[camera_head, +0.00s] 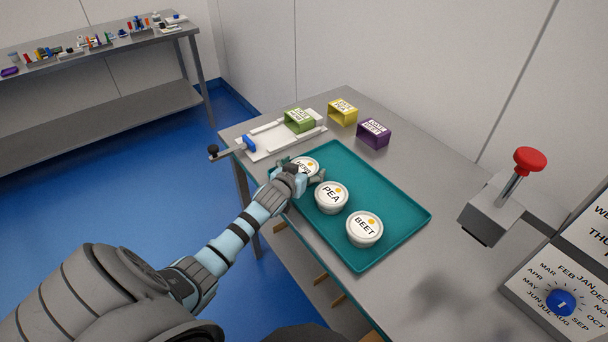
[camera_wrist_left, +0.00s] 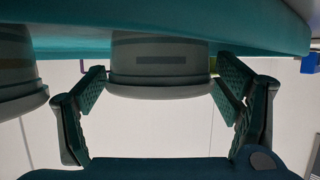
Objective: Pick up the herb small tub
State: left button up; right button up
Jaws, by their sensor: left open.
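The herb small tub (camera_head: 307,163) is a white round tub with a labelled lid, upright at the far left end of the teal tray (camera_head: 402,240). My left gripper (camera_head: 308,177) is at it and hides part of its side and label. In the left wrist view, which looks upside down, the open fingers (camera_wrist_left: 162,82) stand on either side of a tub (camera_wrist_left: 160,62). Small gaps seem to remain between fingers and tub; contact is unclear. The pea tub (camera_head: 332,197) and beet tub (camera_head: 364,229) stand nearer on the tray. My right gripper is out of view.
Behind the tray are a white slide fixture (camera_head: 262,146) with a green carrier (camera_head: 299,121), a yellow carrier (camera_head: 343,112) and a purple carrier (camera_head: 374,133). A red-knobbed lever (camera_head: 529,160) and a blue month dial (camera_head: 561,302) are at right. The pea tub is close beside my gripper.

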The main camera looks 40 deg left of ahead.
pick_arm(q)
jog(key=shift+w+f, duration=0.1)
jog(key=shift+w, duration=0.15)
jog(key=shift+s, duration=0.1)
jog(key=c, duration=1.1)
